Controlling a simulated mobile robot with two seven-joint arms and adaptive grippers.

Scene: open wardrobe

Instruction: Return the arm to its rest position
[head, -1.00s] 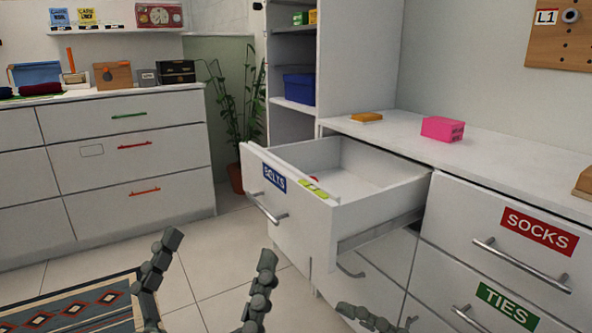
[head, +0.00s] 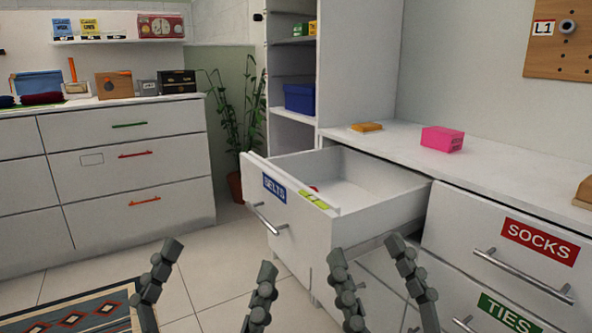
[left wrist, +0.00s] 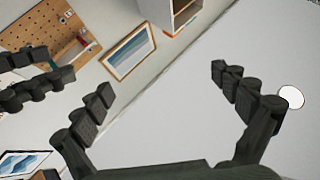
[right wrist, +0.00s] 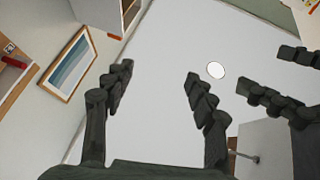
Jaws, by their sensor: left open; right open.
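My left gripper (head: 215,270) is at the lower middle of the head view, fingers pointing up, spread and empty. My right gripper (head: 368,262) is just right of it, also spread and empty, with its fingertips in front of the open belts drawer (head: 297,228). In the left wrist view the left gripper's fingers (left wrist: 168,85) stand apart, with fingers of the other gripper at the left edge. In the right wrist view the right gripper's fingers (right wrist: 160,80) are apart with nothing between them. A small red thing shows inside the drawer, mostly hidden.
A pink box (head: 442,139) and an orange item (head: 367,127) lie on the dresser top. A plant (head: 232,120) stands behind. The floor at left is clear except for a rug (head: 85,308).

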